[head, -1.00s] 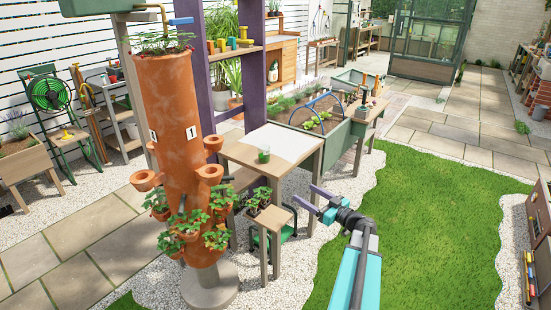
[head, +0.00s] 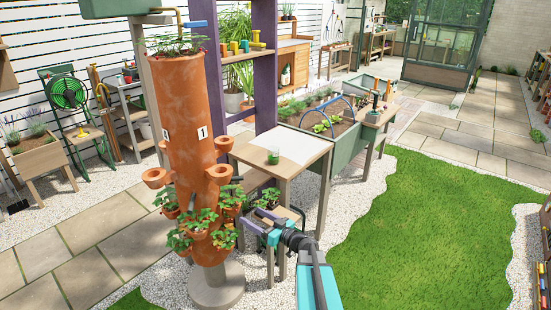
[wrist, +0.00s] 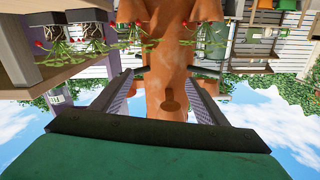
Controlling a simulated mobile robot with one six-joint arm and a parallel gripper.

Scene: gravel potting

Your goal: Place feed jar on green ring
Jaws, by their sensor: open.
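A small clear jar with green contents, likely the feed jar (head: 273,157), stands upright on the near left part of the wooden table in the head view. I cannot make out a green ring in either view. My gripper (head: 254,224) is below and slightly left of the jar in the picture, apart from it, near the potted plants beside the tower. In the wrist view, which is upside down, my gripper (wrist: 167,73) has its two fingers spread with nothing between them. The terracotta tower shows beyond them.
The terracotta planter tower (head: 188,120) with side cups and strawberry plants stands left of my gripper. The wooden table (head: 312,158) carries a white sheet (head: 297,143). A purple post (head: 265,60) rises behind it. Open lawn (head: 430,230) lies to the right.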

